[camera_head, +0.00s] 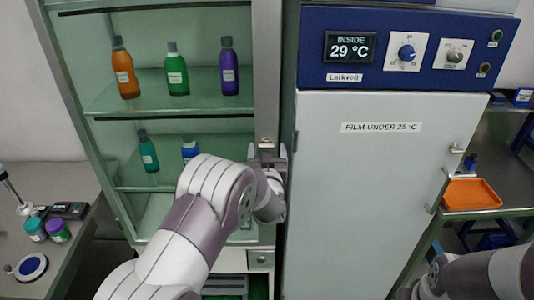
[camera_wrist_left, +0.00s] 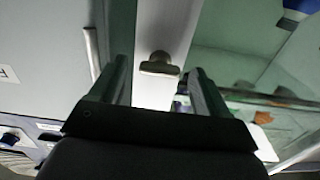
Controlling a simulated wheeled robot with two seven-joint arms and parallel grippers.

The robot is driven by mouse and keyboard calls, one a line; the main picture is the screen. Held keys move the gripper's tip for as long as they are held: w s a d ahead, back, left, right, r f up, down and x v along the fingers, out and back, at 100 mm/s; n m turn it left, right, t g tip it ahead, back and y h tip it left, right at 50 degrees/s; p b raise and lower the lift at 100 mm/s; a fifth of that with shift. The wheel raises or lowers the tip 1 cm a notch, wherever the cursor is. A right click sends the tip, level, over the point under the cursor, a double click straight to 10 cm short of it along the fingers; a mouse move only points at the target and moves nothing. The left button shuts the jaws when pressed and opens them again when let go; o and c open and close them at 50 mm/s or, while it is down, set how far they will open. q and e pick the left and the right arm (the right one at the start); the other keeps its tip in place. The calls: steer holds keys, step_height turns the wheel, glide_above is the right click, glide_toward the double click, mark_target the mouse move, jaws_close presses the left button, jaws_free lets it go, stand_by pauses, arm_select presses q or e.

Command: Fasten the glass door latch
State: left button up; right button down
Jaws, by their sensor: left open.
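The glass-fronted cabinet (camera_head: 264,60) stands left of centre in the head view, with bottles behind its glass. Its latch (camera_head: 266,143) is a small metal piece on the grey frame at the right edge of the door. My left gripper (camera_head: 267,154) is at the latch, with a finger on either side.
A tall cabinet (camera_head: 365,180) with a blue control panel reading 29 °C stands close on the right. A side table (camera_head: 70,255) with jars is at the left. An orange tray (camera_head: 471,194) lies on a shelf at the right.

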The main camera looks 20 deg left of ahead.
arm_select(q)
steer(key=b+v, duration=0.4)
steer(key=v, duration=0.8)
steer(key=shift+s+b, duration=0.35)
steer(key=shift+b, duration=0.05)
steer(key=shift+d, duration=0.1)
